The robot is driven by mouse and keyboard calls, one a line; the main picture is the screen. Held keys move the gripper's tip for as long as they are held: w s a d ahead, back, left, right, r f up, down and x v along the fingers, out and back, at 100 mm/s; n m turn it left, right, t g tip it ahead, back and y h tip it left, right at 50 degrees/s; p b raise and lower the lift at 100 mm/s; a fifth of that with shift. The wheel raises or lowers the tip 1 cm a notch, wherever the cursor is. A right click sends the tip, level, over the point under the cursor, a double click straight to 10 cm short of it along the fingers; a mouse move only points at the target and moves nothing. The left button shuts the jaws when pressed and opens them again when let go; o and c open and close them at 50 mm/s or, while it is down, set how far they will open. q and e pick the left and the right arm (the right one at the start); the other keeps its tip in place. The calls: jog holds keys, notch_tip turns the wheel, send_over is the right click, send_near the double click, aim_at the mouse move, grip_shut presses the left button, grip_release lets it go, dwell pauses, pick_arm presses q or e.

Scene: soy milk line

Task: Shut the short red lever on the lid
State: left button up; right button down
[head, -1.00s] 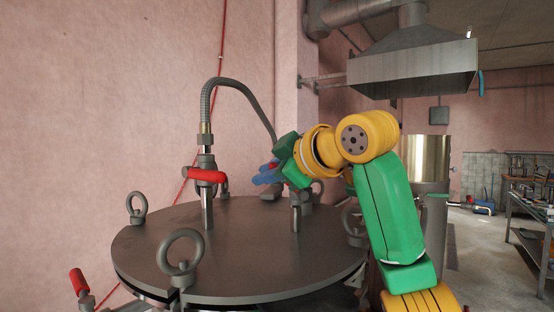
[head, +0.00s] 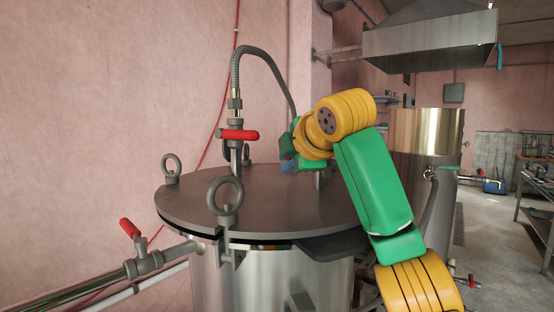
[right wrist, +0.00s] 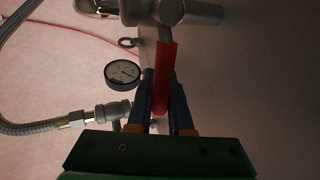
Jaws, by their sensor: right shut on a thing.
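My right gripper (head: 287,163) reaches over the far side of the round grey lid (head: 290,215) in the head view, its blue fingers partly hidden by the arm. In the right wrist view my right gripper (right wrist: 164,95) is shut on a red lever (right wrist: 164,72), which lies between the two blue fingers. The lever joins a grey metal fitting (right wrist: 171,12) at the top of that view. The held lever is hidden in the head view. Another red lever (head: 239,134) sits on the hose valve, nearer the lid's left side. My left gripper is not in view.
A grey hose (head: 250,52) arches from the hose valve behind my arm. Eye bolts (head: 226,197) stand along the lid's edge. A round gauge (right wrist: 122,73) is beside the fingers. A side pipe carries a red-handled valve (head: 130,228) at the lower left.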

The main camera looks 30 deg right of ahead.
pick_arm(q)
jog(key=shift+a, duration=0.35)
pick_arm(e)
jog(key=shift+f, duration=0.2)
jog(key=c, duration=0.8)
grip_release()
jog(key=shift+c, duration=0.2)
jog(key=shift+a, duration=0.1)
jog(key=shift+s, duration=0.1)
jog(key=shift+s+r, duration=0.1)
jog(key=shift+s, duration=0.15)
jog(key=b+v, duration=0.2)
jog(key=v, duration=0.4)
jog(key=shift+s+a, duration=0.1)
jog(key=shift+s+a+r, duration=0.1)
jog(key=shift+s+r, duration=0.15)
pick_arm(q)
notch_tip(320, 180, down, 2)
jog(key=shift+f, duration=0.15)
pick_arm(e)
jog(key=shift+w, duration=0.1)
